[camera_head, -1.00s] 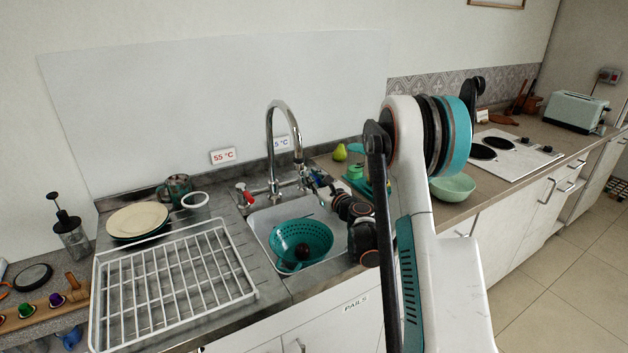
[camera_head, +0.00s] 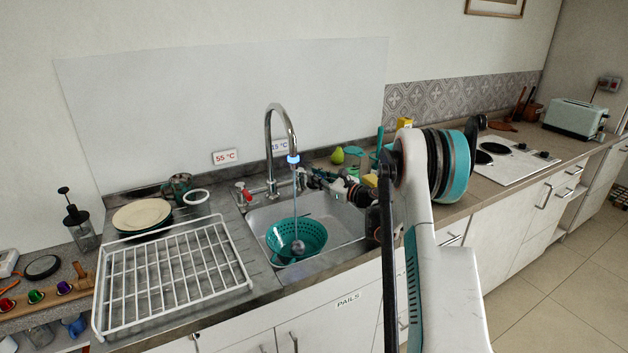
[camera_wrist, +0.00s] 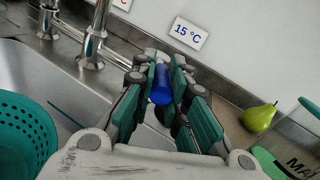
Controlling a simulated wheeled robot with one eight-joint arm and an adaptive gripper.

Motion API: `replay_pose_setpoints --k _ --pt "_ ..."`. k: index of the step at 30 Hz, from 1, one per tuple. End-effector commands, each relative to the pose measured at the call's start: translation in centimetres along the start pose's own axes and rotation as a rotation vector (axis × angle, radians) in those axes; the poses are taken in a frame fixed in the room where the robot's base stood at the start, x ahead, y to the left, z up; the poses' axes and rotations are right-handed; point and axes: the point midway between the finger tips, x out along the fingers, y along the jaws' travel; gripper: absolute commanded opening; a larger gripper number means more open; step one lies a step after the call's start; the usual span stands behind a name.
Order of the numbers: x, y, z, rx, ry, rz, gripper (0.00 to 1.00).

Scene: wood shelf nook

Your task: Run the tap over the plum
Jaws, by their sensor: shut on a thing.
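The chrome tap (camera_head: 270,130) arches over the sink, and a blue glow marks its spout. A thin stream of water (camera_head: 295,190) falls from it into the teal colander (camera_head: 275,243). The dark plum (camera_head: 297,246) lies in the colander, where the stream comes down. My gripper (camera_wrist: 163,65) is shut on the blue tap handle (camera_wrist: 161,88), below the 15 °C sign (camera_wrist: 188,32). In the head view my gripper (camera_head: 308,178) is small, beside the tap base, and the handle is hidden there. The red tap handle (camera_head: 245,192) is at the left.
A white dish rack (camera_head: 170,275) fills the left drainboard, with plates (camera_head: 142,215) behind it. A green pear (camera_head: 337,155) stands behind the sink at the right. The colander (camera_wrist: 25,135) is left of my gripper in the wrist view. My arm covers the counter's right part.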

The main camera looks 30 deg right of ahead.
Motion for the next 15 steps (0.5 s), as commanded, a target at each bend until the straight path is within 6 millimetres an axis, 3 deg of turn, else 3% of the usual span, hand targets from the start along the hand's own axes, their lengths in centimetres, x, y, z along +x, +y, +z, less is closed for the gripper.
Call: replay_pose_setpoints --k 11,12,15 --pt "0.01 -0.21 0.13 0.002 -0.007 0.021 0.00" --pt "0.01 -0.20 0.13 0.002 -0.007 0.021 0.16" --pt "0.01 -0.20 0.13 0.002 -0.007 0.021 0.35"
